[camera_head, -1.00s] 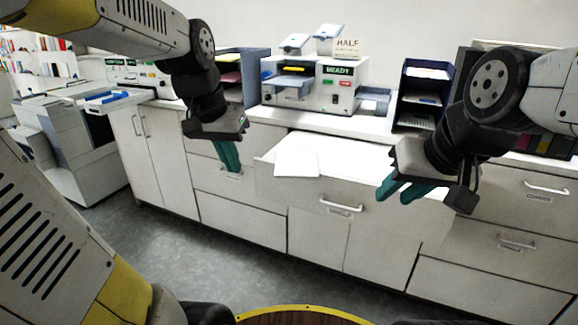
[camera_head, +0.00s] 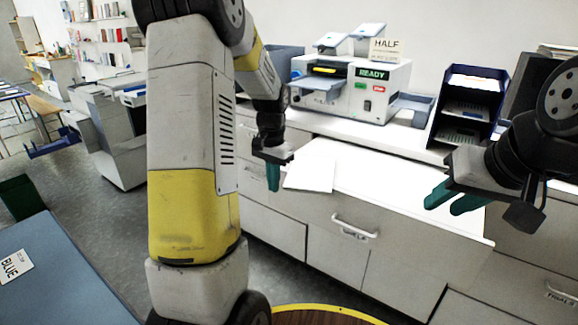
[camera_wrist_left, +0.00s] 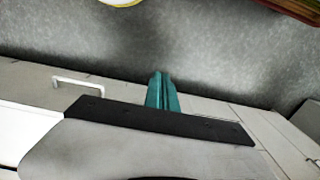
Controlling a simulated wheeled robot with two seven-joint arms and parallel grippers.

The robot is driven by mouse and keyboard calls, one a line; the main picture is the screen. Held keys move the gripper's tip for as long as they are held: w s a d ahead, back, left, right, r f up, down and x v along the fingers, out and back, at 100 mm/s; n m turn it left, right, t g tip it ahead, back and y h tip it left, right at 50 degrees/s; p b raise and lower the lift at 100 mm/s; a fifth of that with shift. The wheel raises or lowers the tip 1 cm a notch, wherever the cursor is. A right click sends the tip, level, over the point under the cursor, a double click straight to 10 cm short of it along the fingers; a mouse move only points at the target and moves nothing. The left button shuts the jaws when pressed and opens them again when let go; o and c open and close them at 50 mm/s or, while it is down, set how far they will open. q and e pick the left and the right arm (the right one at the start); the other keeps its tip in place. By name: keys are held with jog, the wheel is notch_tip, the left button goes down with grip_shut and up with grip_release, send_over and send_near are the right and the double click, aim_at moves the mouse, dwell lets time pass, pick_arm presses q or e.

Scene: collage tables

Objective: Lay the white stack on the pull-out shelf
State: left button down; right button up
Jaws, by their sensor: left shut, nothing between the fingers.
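The white stack (camera_head: 311,169) lies flat on the white pull-out shelf (camera_head: 400,186), at the shelf's left end, with a corner close to the front edge. My left gripper (camera_head: 273,178) points down just left of the stack, apart from it, with its teal fingers shut and empty. The shut fingers also show in the left wrist view (camera_wrist_left: 161,92). My right gripper (camera_head: 455,198) hangs over the right part of the shelf, its two teal fingers spread apart with nothing between them.
A machine with a READY display (camera_head: 350,88) and a HALF sign (camera_head: 385,48) stands on the counter behind. A dark blue tray rack (camera_head: 468,105) is to its right. A blue table (camera_head: 60,280) with a BLUE label is at lower left. Grey floor is open between.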

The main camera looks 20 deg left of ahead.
pick_arm(q)
jog(key=shift+w+d+f, duration=0.2)
jog(key=shift+w+f, duration=0.4)
jog(key=shift+w+d+f, duration=0.25)
jog(key=shift+w+f, duration=0.4)
jog(key=shift+w+d+f, duration=0.2)
jog(key=shift+w+f, duration=0.4)
